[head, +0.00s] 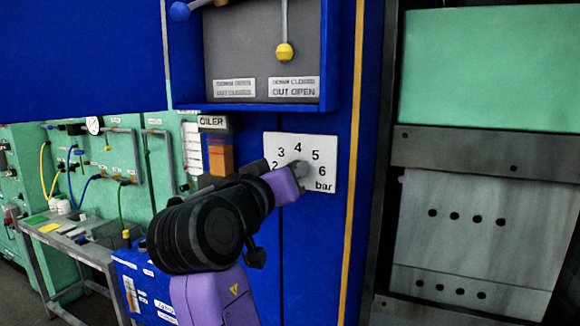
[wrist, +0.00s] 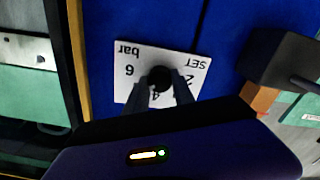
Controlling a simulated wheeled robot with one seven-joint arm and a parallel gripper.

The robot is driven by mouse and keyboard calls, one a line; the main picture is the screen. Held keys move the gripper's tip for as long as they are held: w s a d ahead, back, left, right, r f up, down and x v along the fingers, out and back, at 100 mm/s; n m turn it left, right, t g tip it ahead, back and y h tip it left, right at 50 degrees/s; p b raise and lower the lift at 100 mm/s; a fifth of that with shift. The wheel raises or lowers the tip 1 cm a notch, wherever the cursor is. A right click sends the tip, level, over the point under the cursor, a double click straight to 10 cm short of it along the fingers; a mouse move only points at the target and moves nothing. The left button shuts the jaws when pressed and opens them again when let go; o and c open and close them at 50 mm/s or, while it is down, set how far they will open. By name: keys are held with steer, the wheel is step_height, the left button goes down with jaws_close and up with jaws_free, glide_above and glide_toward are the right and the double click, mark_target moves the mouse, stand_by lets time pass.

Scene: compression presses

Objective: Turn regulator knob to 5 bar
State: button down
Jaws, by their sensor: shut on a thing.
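The regulator's white dial plate (head: 326,150) is on the blue panel, in the middle of the head view. The numbers 2 to 6 and "bar" can be read on it. It appears upside down in the wrist view (wrist: 125,90). The dark round knob (wrist: 160,77) is in the plate's middle. My gripper (wrist: 160,86) is shut on the knob, with one finger on each side of it. In the head view my gripper (head: 297,170) reaches the plate from the lower left and covers most of the knob. I cannot tell which number the knob points to.
Above the plate is a grey recess with a yellow-tipped lever (head: 284,52) and a blue-tipped lever (head: 180,11). An orange-fronted oiler box (head: 220,158) is close on the left. A grey and green press (head: 480,150) stands at right.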

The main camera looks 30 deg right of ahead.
steer(key=shift+n+p, duration=0.3)
steer(key=shift+n, duration=0.2)
steer(key=c, duration=1.1)
jaws_free()
steer(key=shift+o, duration=0.2)
steer(key=shift+a, duration=0.15)
steer(key=b+v, duration=0.2)
steer(key=v, duration=0.5)
steer(key=shift+s+a+b, duration=0.25)
steer(key=shift+s+b, duration=0.05)
steer(key=shift+b, duration=0.05)
steer(key=shift+r, duration=0.1)
